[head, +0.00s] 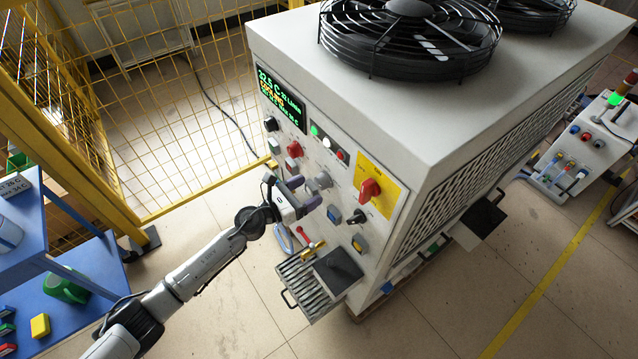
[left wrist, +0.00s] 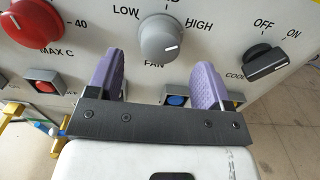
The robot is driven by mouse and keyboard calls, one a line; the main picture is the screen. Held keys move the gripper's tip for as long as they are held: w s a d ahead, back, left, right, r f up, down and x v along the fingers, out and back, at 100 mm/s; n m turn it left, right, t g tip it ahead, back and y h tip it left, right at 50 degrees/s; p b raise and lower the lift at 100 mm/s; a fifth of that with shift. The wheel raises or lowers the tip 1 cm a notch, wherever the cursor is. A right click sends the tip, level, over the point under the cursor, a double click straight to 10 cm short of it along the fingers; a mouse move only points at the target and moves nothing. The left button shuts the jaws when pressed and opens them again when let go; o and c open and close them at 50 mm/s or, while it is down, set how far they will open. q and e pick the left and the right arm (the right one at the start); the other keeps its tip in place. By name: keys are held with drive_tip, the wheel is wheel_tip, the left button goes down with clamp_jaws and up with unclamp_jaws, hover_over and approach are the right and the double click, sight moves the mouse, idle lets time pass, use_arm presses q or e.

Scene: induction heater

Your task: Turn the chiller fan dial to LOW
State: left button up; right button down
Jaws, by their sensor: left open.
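The chiller fan dial (left wrist: 160,36) is a round grey knob in the left wrist view. LOW is printed to its upper left, HIGH to its right and FAN below it. A pale pointer mark shows on its lower right face. In the head view the grey dial (head: 323,179) sits on the chiller's front panel, beside my left gripper (head: 304,193). My left gripper also shows in the left wrist view (left wrist: 160,66), its purple fingers open and apart, with the dial ahead between them. I see no contact. My right gripper is not in view.
A red MAX C dial (left wrist: 35,32) is left of the fan dial, and a black OFF/ON switch (left wrist: 266,62) is right. Buttons lie below. A slatted tray (head: 310,285) projects under the panel. Yellow fencing (head: 130,90) stands left, and a blue shelf (head: 80,290) is lower left.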

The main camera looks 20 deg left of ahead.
sight(318, 185)
use_arm(q)
drive_tip(key=shift+x, duration=2.15)
drive_tip(key=c, duration=0.8)
drive_tip(key=shift+o, duration=0.2)
